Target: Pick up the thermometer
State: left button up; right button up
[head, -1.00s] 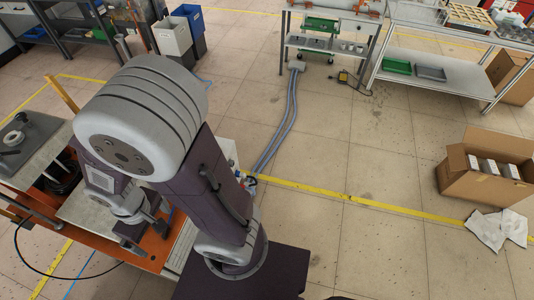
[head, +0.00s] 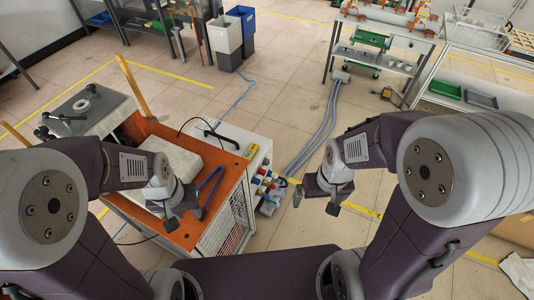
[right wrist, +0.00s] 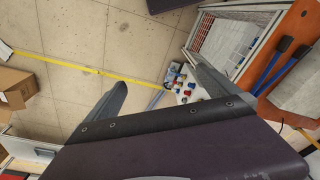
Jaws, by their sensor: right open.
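I cannot make out a thermometer for certain in either view. My left gripper (head: 184,217) hangs over the front of the orange-topped cart (head: 228,164), its fingers apart and nothing seen between them. My right gripper (head: 316,201) is to the right of the cart, above the floor. In the right wrist view its two fingers (right wrist: 160,88) are wide apart and empty. A small yellow and black item (head: 386,93) lies on the floor near the far shelves, too small to identify.
On the cart are a grey block (head: 166,152) and a blue-handled tool (head: 210,185). Colored connectors (head: 268,187) and hoses (head: 318,130) are at its right side. Bins (head: 226,37) stand behind; a wheeled shelf cart (head: 384,58) stands far right.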

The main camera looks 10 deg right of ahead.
aim_at(253, 149)
jog(key=i+l+u, duration=0.35)
jog(key=u, duration=0.15)
jog(key=i+l+u, duration=0.2)
jog(key=l+u, duration=0.25)
jog(key=l, duration=0.2)
jog(key=i+l+u, duration=0.15)
jog(key=l+u, duration=0.8)
jog(key=l, duration=0.3)
jog(key=l+u, duration=0.5)
jog(key=l, duration=0.15)
